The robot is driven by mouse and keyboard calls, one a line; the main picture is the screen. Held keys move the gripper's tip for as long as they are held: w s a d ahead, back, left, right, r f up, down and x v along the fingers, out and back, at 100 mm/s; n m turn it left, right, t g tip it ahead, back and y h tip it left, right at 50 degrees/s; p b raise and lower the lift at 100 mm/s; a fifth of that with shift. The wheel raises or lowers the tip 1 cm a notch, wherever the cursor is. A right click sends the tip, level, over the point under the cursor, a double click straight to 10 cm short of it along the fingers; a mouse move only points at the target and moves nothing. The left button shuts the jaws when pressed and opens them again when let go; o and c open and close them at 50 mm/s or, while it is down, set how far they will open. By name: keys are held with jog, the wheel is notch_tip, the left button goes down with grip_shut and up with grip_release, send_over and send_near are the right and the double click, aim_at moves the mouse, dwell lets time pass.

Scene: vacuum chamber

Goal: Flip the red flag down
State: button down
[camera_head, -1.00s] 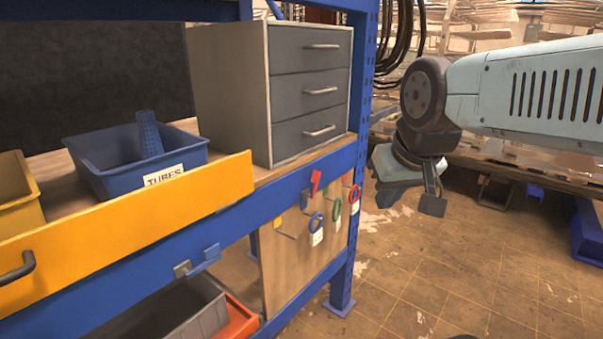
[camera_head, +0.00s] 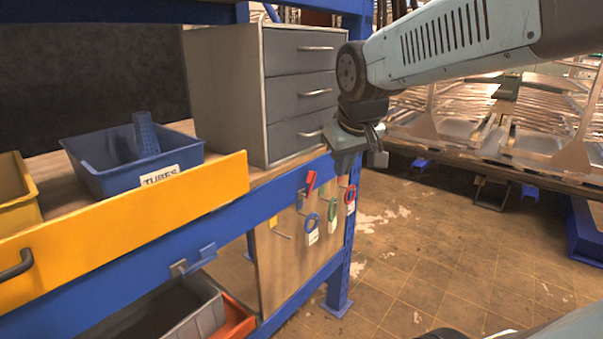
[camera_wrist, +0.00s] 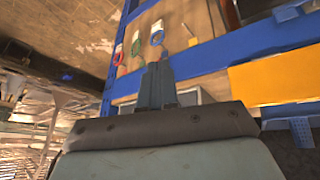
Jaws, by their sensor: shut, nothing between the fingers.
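The small red flag (camera_head: 310,183) stands tilted upward on the front of the blue shelf beam (camera_head: 222,222), below the grey drawer cabinet. My gripper (camera_head: 366,160) is to the right of the flag and a little higher in the picture, apart from it, in front of the rack's right post. In the wrist view my gripper (camera_wrist: 157,84) has its fingers together with nothing between them, and they point toward the blue beam (camera_wrist: 225,60). I cannot make out the flag clearly in the wrist view.
Blue, green and red rings (camera_head: 312,222) with tags hang on hooks on the wooden panel below the beam. The grey drawer cabinet (camera_head: 300,90), blue TUBES bin (camera_head: 100,180) and yellow panel (camera_head: 130,210) are left. Open floor (camera_head: 420,255) lies to the right.

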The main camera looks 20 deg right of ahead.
jog(key=w+a+f+n, duration=0.1)
jog(key=w+f+n, duration=0.1)
jog(key=w, duration=0.8)
jog(key=w+a+f+n, duration=0.1)
jog(key=w+a+n, duration=0.1)
jog(key=w, duration=0.8)
jog(key=shift+w+a+f+h, duration=0.25)
jog(key=shift+w+f+h, duration=0.1)
jog(key=shift+w+h, duration=0.05)
jog(key=d+x, duration=0.1)
jog(key=x, duration=0.7)
jog(key=d+x, duration=0.1)
jog(key=x, duration=0.4)
jog(key=shift+w+d+r, duration=0.35)
jog(key=shift+r, duration=0.05)
